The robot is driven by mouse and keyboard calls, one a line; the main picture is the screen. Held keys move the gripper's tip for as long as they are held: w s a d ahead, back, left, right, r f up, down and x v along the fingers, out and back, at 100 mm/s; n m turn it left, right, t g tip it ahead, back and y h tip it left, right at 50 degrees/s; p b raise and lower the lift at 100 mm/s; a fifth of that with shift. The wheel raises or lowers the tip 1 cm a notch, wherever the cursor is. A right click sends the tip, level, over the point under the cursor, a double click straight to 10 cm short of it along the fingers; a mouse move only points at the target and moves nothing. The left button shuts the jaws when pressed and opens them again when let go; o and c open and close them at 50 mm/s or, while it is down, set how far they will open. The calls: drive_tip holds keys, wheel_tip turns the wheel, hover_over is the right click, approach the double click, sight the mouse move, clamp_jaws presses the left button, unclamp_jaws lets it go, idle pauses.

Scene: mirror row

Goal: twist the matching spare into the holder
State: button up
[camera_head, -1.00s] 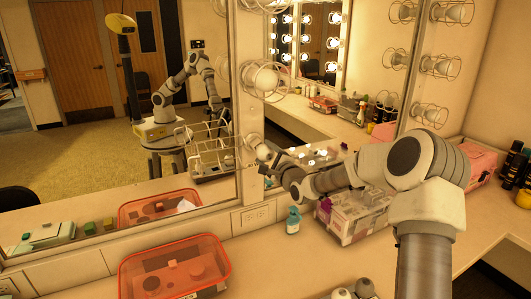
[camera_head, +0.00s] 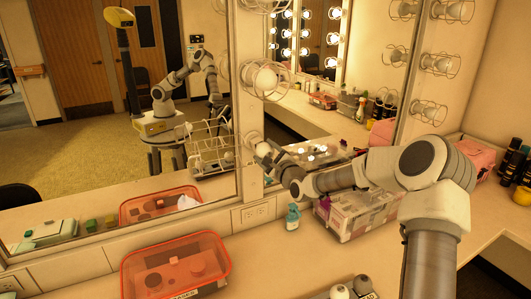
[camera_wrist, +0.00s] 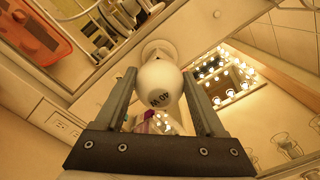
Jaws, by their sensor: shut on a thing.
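My gripper (camera_wrist: 165,95) is shut on a white round bulb (camera_wrist: 160,86), with one finger on each side. The bulb carries dark print that looks like "40 W". Its far end points at a pale round holder (camera_wrist: 157,48) on the mirror frame and appears to meet it; how deep it sits is hidden behind the bulb. In the head view, my gripper (camera_head: 264,150) is at the mirror post, with the white bulb (camera_head: 251,138) at its tip.
A caged bulb (camera_head: 264,76) sits on the post above my gripper. A red translucent bin (camera_head: 222,262) stands on the counter at left. A teal bottle (camera_head: 292,217) and a clear box (camera_head: 350,222) stand below my arm. The mirror (camera_head: 90,180) is close on the left.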

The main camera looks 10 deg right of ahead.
drive_tip(key=shift+d+r+m, duration=0.1)
drive_tip(key=shift+m, duration=0.5)
drive_tip(key=o, duration=0.7)
drive_tip(key=shift+m+p, duration=0.35)
drive_tip(key=shift+m, duration=0.05)
drive_tip(key=shift+c, duration=0.2)
drive_tip(key=o, duration=0.4)
drive_tip(key=shift+o, duration=0.2)
